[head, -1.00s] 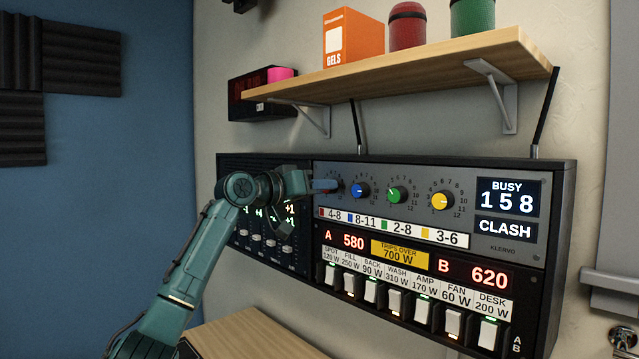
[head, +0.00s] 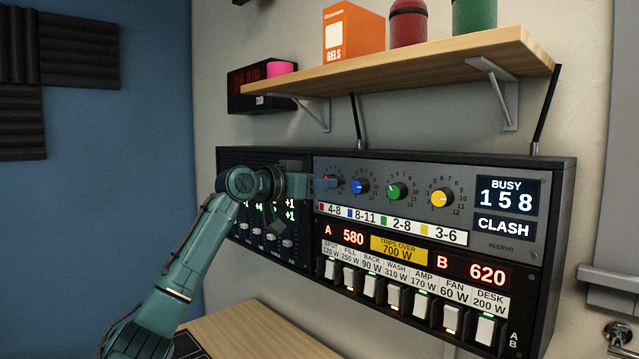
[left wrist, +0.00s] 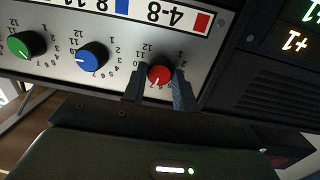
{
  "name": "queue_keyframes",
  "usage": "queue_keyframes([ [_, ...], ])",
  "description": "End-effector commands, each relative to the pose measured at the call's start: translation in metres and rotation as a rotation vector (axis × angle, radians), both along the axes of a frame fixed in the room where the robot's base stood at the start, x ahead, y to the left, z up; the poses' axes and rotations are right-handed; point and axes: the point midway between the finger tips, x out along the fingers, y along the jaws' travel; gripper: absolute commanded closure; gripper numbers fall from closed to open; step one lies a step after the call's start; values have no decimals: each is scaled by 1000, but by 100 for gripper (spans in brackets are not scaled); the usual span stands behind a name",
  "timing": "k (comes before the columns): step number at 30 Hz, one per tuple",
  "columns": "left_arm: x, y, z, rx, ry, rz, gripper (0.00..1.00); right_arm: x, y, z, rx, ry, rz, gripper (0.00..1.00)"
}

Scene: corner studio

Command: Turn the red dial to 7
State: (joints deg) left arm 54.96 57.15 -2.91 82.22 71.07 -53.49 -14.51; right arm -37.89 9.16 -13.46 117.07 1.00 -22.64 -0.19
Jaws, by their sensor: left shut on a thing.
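The red dial (left wrist: 159,75) sits between the fingertips of my left gripper (left wrist: 160,88) in the left wrist view, which shows the panel upside down. The fingers are shut on its sides. Its white mark points toward the bottom of that picture, the top side of the dial; the number it meets is too small to read surely. In the head view my left gripper (head: 322,184) reaches the left end of the dial row and covers most of the red dial. The label strip (head: 393,225) gives red 4-8. My right gripper is not in view.
Blue (head: 360,187), green (head: 397,191) and yellow (head: 441,198) dials stand in the same row. The display (head: 507,197) reads BUSY 158, with CLASH (head: 504,227) below. Several switches (head: 394,298) line the lower panel. A wooden shelf (head: 420,70) hangs above.

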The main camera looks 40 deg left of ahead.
Motion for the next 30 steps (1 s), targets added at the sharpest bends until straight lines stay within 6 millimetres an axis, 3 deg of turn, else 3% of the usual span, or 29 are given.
queue_keyframes([
  [4, 0, 0, 0, -1, 0, -1, 94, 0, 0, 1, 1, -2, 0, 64],
  [5, 0, 0, 0, -1, 0, -1, 69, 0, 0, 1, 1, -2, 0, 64],
  [12, 0, 0, 0, -2, 0, -1, 50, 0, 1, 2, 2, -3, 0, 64],
  [22, -6, 2, -1, -2, 0, 1, 50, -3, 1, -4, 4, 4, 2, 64],
  [26, -24, 5, -2, 2, 0, 4, 50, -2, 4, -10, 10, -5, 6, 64],
  [30, -56, 9, -3, 3, 1, 3, 50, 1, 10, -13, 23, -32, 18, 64],
])
